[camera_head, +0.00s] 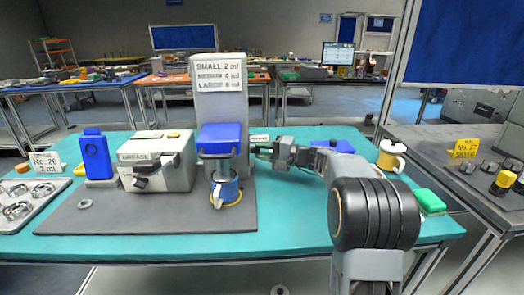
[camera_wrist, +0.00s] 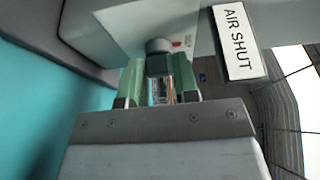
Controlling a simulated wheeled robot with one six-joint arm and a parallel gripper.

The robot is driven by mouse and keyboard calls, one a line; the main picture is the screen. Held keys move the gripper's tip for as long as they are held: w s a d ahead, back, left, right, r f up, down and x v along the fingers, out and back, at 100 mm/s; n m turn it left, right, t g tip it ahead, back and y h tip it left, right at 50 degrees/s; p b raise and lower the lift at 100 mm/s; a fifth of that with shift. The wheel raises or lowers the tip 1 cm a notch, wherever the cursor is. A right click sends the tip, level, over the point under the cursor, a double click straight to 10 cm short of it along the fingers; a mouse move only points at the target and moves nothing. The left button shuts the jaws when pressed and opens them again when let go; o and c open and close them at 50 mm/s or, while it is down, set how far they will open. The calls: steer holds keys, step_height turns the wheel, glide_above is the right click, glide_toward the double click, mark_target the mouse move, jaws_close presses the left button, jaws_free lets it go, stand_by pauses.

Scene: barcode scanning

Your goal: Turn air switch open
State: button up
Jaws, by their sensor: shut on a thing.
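The air switch (camera_wrist: 159,62) is a small dark knob on the side of the grey dispensing machine (camera_head: 240,90), seen in the wrist view. A white label reading "AIR SHUT" (camera_wrist: 238,42) sticks out to its right. My gripper (camera_wrist: 159,86) has its two green fingers on either side of the switch, shut on it. In the head view my gripper (camera_head: 262,150) reaches in from the right to the machine's side. The switch itself cannot be made out there.
A grey grease box (camera_head: 156,162) and a blue container (camera_head: 95,155) stand to the left. A cream mug (camera_head: 391,156) and a green block (camera_head: 429,201) sit at the right of the teal table (camera_head: 290,240).

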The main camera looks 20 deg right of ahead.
steer(key=shift+c, duration=0.5)
steer(key=shift+r+p, duration=0.1)
steer(key=shift+p, duration=0.25)
steer(key=m+g+p, duration=0.2)
steer(key=m+p, duration=0.2)
steer(key=p, duration=0.4)
steer(key=m+g+h+p, duration=0.1)
steer(key=m+p, duration=0.3)
steer(key=p, duration=0.4)
steer(key=m+g+p, duration=0.4)
steer(key=m+p, duration=0.1)
steer(key=p, duration=0.3)
steer(key=shift+w+d+r+h+p, duration=0.1)
steer(key=shift+w+r+h+p, duration=0.2)
steer(key=shift+r+p, duration=0.1)
steer(key=shift+f+m, duration=0.15)
steer(key=shift+m, duration=0.15)
steer(key=o, duration=0.9)
